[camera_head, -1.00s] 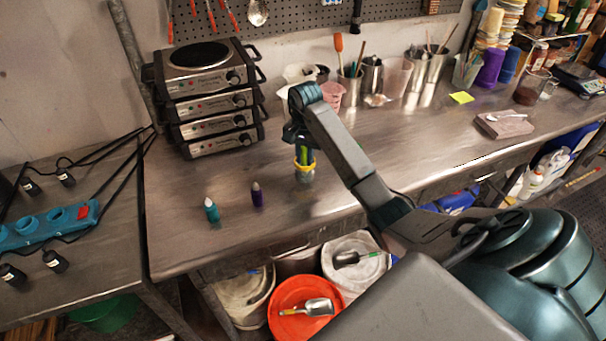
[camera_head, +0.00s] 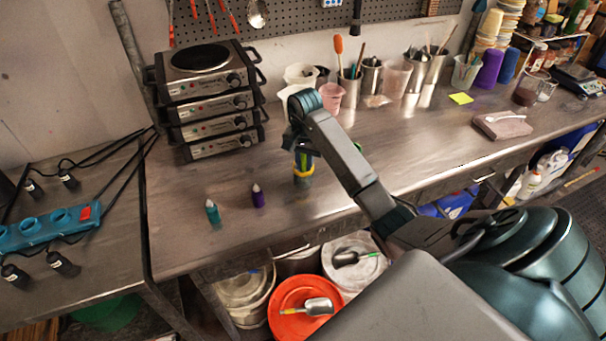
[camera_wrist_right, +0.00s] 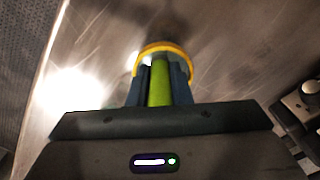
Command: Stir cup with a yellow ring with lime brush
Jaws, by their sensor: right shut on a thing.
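The cup with a yellow ring (camera_head: 304,180) stands on the metal bench, left of the middle in the head view. My right gripper (camera_head: 303,152) is directly above it, pointing down. In the right wrist view, my right gripper (camera_wrist_right: 160,88) is shut on the lime brush (camera_wrist_right: 159,82), whose green handle shows between the two fingers. The yellow ring (camera_wrist_right: 166,47) arches around the fingertips in that view. The brush's lower end is hidden, so I cannot tell how deep it sits in the cup. My left gripper is not in view.
A teal-bodied bottle (camera_head: 212,211) and a purple one (camera_head: 257,196) stand left of the cup. Stacked hot plates (camera_head: 207,100) are at the back left. White and pink cups and metal tool holders (camera_head: 371,78) line the back. The bench front is clear.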

